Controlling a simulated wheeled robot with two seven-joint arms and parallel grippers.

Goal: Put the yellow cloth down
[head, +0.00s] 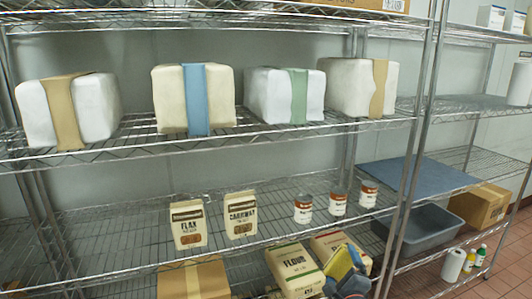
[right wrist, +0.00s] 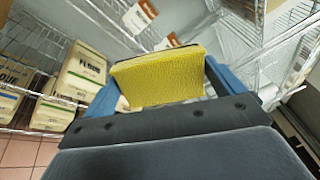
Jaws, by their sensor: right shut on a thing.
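The yellow cloth (head: 338,265) shows at the bottom of the head view, right of centre, in front of the lowest visible shelf and the flour bags. My right gripper (head: 352,275) is shut on it. In the right wrist view the yellow cloth (right wrist: 157,80) is a folded, textured pad, held between the two blue fingers of my right gripper (right wrist: 163,85). No contact between the cloth and a shelf can be made out. My left gripper is not in view.
A flour bag (head: 294,270) lies on the lowest visible shelf, with another bag (head: 330,243) beside it. Flax (head: 188,225) and caraway (head: 241,216) bags and several cans (head: 338,204) stand one shelf above. At right are a grey bin (head: 428,228) and a blue mat (head: 420,185).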

